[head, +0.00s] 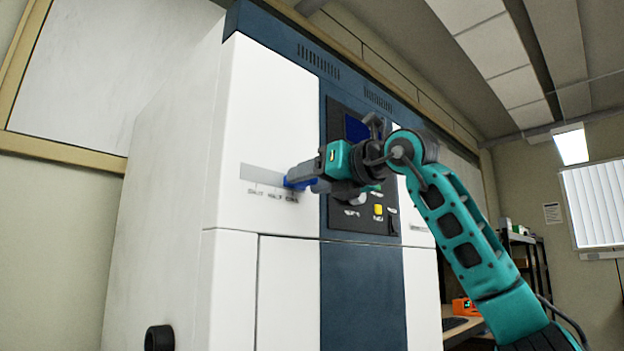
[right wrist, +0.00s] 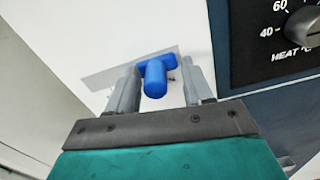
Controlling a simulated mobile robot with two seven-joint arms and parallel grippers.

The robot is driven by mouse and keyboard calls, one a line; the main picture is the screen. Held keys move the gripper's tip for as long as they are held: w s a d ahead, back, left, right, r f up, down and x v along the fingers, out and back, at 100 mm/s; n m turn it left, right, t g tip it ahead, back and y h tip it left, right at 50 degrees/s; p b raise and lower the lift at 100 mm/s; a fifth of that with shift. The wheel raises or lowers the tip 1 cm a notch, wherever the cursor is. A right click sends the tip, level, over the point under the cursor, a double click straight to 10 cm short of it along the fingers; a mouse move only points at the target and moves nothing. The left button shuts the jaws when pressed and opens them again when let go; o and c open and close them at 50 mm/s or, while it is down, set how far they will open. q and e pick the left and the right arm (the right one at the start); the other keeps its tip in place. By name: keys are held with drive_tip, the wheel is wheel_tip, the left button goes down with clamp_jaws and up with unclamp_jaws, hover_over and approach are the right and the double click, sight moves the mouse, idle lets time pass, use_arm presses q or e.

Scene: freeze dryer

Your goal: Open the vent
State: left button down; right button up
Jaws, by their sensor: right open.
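The vent handle is a blue T-shaped valve handle (right wrist: 155,78) on the white front panel of the freeze dryer (head: 285,90). In the head view only a bit of the blue handle (head: 290,183) shows past my fingers. My right gripper (head: 304,183) is at the panel, pointing left. In the right wrist view my right gripper (right wrist: 159,75) is open, with one grey finger on each side of the blue stem. A gap shows between the stem and each finger. My left gripper is not in view.
A dark control panel with a heat knob (right wrist: 305,27) lies right of the handle, partly behind my right arm. A yellow button (head: 378,210) sits low on it. A grey label strip (head: 262,174) is left of the handle. A black round port (head: 159,338) juts from the machine's side.

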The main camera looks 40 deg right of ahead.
drive_tip(key=shift+s, duration=0.1)
drive_tip(key=s+d, duration=0.1)
drive_tip(key=s, duration=1.1)
drive_tip(key=shift+s, duration=0.4)
